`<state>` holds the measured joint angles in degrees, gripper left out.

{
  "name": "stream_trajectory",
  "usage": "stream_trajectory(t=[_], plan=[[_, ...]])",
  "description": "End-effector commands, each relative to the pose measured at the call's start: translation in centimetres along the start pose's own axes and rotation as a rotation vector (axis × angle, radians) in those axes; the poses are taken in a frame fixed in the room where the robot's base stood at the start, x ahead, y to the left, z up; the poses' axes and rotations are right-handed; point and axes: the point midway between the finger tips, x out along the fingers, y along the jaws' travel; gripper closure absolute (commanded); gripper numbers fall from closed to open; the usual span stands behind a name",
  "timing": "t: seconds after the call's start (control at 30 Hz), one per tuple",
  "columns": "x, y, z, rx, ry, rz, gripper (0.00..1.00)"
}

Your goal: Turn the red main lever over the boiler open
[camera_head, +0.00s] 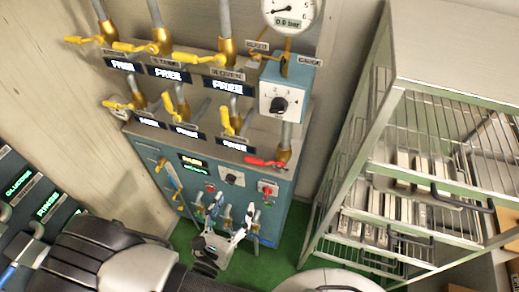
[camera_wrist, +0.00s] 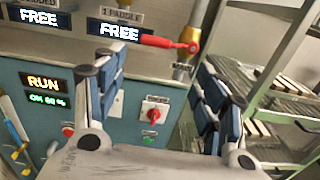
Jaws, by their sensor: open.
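The red lever (camera_head: 266,163) sits on a brass valve on the vertical pipe at the right of the blue cabinet (camera_head: 285,195). Its handle points left, roughly level. In the wrist view the red lever (camera_wrist: 168,42) shows just above and beyond my fingers, with its brass body at its right end. My gripper (camera_head: 231,218) is open and empty in front of the cabinet, lower than the lever and apart from it. In the wrist view my gripper (camera_wrist: 160,72) has its two blue-padded fingers spread wide, with the cabinet front between them.
Several yellow levers (camera_head: 228,122) and FREE displays (camera_head: 230,86) are left of the red one. A dial box (camera_head: 284,98) and gauge (camera_head: 290,12) are above it. A red knob (camera_wrist: 154,114) is on the cabinet front. A wire rack (camera_head: 400,190) stands close on the right.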

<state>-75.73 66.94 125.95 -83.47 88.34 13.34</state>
Motion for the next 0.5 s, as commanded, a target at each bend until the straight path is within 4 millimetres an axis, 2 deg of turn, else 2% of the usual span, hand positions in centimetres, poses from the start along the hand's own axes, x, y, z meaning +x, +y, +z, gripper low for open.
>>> stream_trajectory(t=[0.17, 0.27, 0.5], plan=[[0.8, 0.2, -0.3, -0.011, -0.004, 0.019, 0.35], [2.4, 0.2, -0.3, -0.011, -0.003, 0.015, 0.35], [7.6, 0.2, -0.3, -0.009, -0.002, 0.011, 0.35]])
